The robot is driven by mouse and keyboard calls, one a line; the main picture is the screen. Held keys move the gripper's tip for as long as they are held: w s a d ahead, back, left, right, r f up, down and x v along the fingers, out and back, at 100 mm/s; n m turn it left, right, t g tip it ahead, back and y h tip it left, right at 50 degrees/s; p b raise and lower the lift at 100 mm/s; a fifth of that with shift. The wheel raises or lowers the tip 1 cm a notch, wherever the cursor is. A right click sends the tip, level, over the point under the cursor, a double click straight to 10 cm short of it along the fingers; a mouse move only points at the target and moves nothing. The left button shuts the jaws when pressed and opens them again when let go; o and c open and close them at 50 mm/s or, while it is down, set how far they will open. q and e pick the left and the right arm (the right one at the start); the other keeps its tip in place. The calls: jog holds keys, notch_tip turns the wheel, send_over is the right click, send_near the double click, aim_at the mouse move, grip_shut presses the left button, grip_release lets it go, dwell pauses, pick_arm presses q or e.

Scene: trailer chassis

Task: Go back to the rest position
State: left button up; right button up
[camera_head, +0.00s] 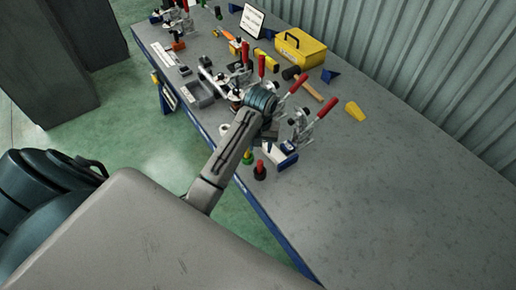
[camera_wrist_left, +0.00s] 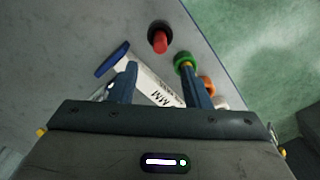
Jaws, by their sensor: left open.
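My left arm reaches over the near edge of the workbench (camera_head: 400,215). Its gripper (camera_head: 265,138) is above the bench beside the red-handled clamps; the wrist partly hides its fingers. In the left wrist view, the gripper (camera_wrist_left: 163,85) is open, its two dark fingers apart. A white marked block with a blue end (camera_wrist_left: 150,84) lies below and between them; I cannot tell whether they touch it. My right gripper is not in view.
Red-handled toggle clamps (camera_head: 301,124) stand close to the left gripper. A red-and-black knob (camera_head: 260,171) and a green-and-yellow piece (camera_wrist_left: 184,62) are near the bench edge. A yellow toolbox (camera_head: 300,48), hammer (camera_head: 309,88) and yellow wedge (camera_head: 355,111) lie behind. The bench's right part is clear.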

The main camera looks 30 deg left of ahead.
pick_arm(q)
jog(key=shift+s, duration=0.1)
jog(key=s+f+m+t, duration=0.2)
jog(key=s+f, duration=0.1)
jog(key=s, duration=0.9)
jog(key=s+d+r+m+t, duration=0.1)
jog(key=s+r+m, duration=0.1)
jog(key=s, duration=0.5)
jog(key=s+d+r+m+t, duration=0.1)
jog(key=s+r, duration=0.2)
jog(key=s, duration=0.4)
notch_tip(320, 180, down, 39)
jog(key=a+g+y+b, duration=0.1)
jog(key=a+g+b, duration=0.15)
jog(key=b, duration=0.55)
jog(key=s+f+b, duration=0.3)
jog(key=s+f, duration=0.6)
jog(key=f, duration=0.3)
jog(key=s+a+f+b, duration=0.1)
jog(key=s+f+b, duration=0.2)
jog(key=s+f, duration=0.7)
notch_tip(320, 180, down, 4)
jog(key=shift+a+r+b, duration=0.2)
jog(key=shift+b, duration=0.1)
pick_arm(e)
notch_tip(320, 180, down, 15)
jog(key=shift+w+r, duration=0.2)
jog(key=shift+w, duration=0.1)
